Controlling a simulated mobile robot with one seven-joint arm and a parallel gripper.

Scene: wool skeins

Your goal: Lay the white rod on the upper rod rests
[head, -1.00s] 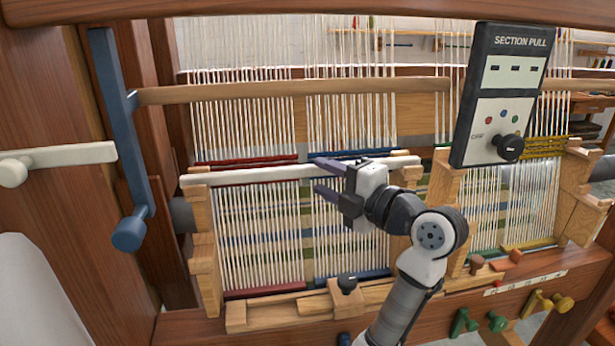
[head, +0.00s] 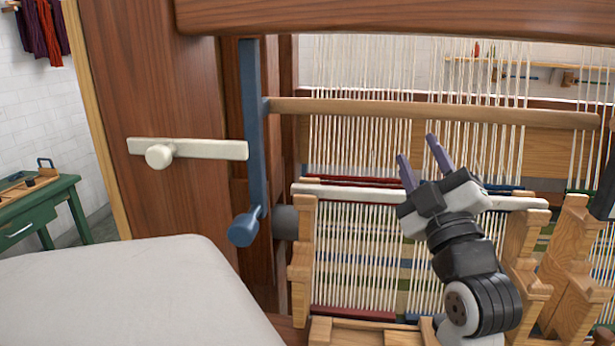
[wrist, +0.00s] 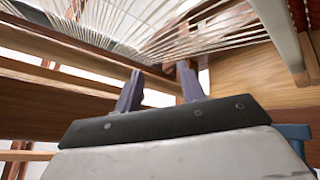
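The white rod (head: 350,193) lies nearly level across the tops of the stepped wooden rests, the left one (head: 302,262) and the right one (head: 524,240). Its middle is hidden behind my gripper in the head view. My gripper (head: 417,150) is open, its two purple fingers pointing up, apart and with nothing between them. The fingertips show above the rod's line, in front of the white warp threads. In the wrist view the fingers (wrist: 158,82) are also spread and empty. Whether my gripper touches the rod cannot be told.
A wooden bar (head: 430,110) crosses above the rod. A blue lever (head: 252,130) and a cream bar with a knob (head: 190,149) are at the left upright. A heavy beam (head: 400,17) runs along the top. A green table (head: 40,210) stands far left.

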